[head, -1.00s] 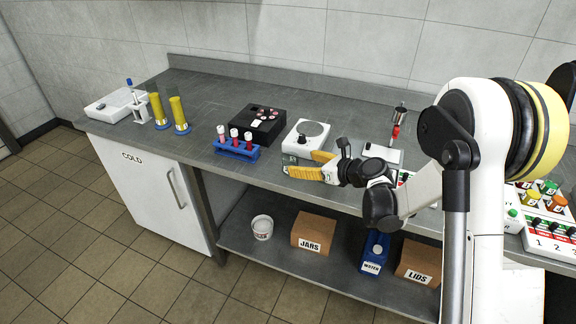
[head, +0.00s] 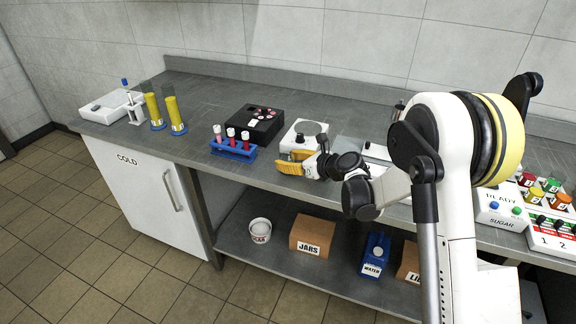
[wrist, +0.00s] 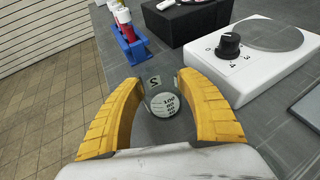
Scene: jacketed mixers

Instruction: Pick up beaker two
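Beaker two (wrist: 163,103) is a small clear beaker with a "2" tag and printed volume marks. In the wrist view it is between the two yellow fingers of my gripper (wrist: 160,82), near their tips. The fingers are apart on either side of it; I cannot tell whether they touch it. In the head view my gripper (head: 288,163) is low over the front edge of the counter, in front of the white dial device. The beaker is not clear there, as the gripper largely hides it.
The white dial device (head: 304,138) is close behind my gripper. A blue rack of red-filled tubes (head: 233,149) and a black block (head: 255,122) are to the left. The grey counter (head: 200,95) is bare toward the back. A jars box (head: 312,235) is on the shelf below.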

